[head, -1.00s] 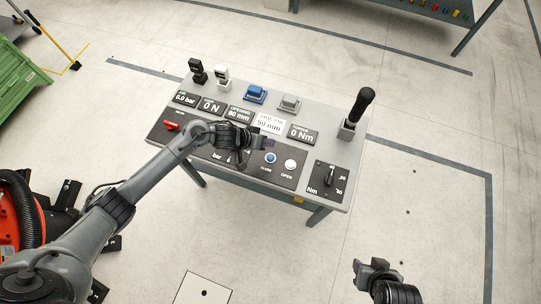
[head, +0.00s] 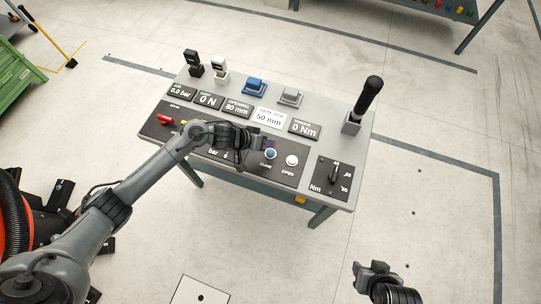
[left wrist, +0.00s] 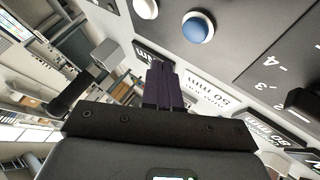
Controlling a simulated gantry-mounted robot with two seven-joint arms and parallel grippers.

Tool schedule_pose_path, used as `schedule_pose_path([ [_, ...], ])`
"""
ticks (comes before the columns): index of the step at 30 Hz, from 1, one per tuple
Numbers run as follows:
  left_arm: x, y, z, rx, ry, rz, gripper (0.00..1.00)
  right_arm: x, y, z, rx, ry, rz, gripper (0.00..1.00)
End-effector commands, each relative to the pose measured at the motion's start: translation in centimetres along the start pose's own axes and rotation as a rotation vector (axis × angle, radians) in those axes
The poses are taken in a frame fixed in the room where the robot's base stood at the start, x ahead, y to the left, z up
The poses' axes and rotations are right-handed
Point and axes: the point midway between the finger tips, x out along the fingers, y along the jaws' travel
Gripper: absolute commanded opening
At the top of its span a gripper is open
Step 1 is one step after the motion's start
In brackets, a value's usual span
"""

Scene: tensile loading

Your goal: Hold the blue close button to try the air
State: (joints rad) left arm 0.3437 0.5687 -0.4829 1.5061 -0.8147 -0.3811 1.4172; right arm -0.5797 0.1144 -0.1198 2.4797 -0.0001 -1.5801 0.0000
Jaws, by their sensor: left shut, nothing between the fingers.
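The blue CLOSE button (head: 270,154) sits on the dark front panel of the console, left of the white OPEN button (head: 291,160). My left gripper (head: 267,143) is just behind the blue button in the head view, its fingers shut and empty. In the left wrist view, the shut dark fingers (left wrist: 163,87) point toward the panel, with the blue button (left wrist: 198,27) beyond their tips and apart in the picture. No contact with the button shows. My right gripper (head: 372,271) is low at the right, away from the console; its jaw gap is unclear.
The console (head: 340,204) has displays reading 0.0 bar, 0 N, 80 mm and 0 Nm. A red lever (head: 166,121) is at left, a torque knob (head: 333,175) at right, and a tall black handle (head: 369,95) stands at the back right. Floor right of it is clear.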

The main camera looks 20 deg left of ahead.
Motion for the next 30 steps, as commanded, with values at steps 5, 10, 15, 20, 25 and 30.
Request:
schedule_pose_path([
  [5, 1.5, -1.1, 1.1, -0.001, -0.001, 0.0, 0.0, 1.8, -0.1, 0.6, 0.0, -0.003, 0.0, 0.43],
  [10, 2.3, -1.6, 1.6, -0.002, 0.0, 0.001, 0.0, 2.2, 0.0, 0.7, -0.003, 0.0, 0.002, 0.43],
  [15, 2.5, -1.8, 1.8, -0.001, 0.001, 0.002, 0.0, 2.2, 0.1, 0.8, -0.009, -0.001, 0.006, 0.43],
  [20, 2.5, -1.8, 1.8, -0.001, 0.0, 0.001, 0.0, 2.2, 0.1, 0.8, -0.01, -0.001, 0.007, 0.43],
  [25, 2.5, -1.8, 1.8, -0.001, 0.0, 0.001, 0.0, 2.2, 0.1, 0.8, -0.009, -0.001, 0.007, 0.43],
  [30, 2.5, -1.8, 1.8, -0.001, 0.0, 0.001, 0.0, 2.2, 0.1, 0.7, -0.007, 0.0, 0.005, 0.43],
])
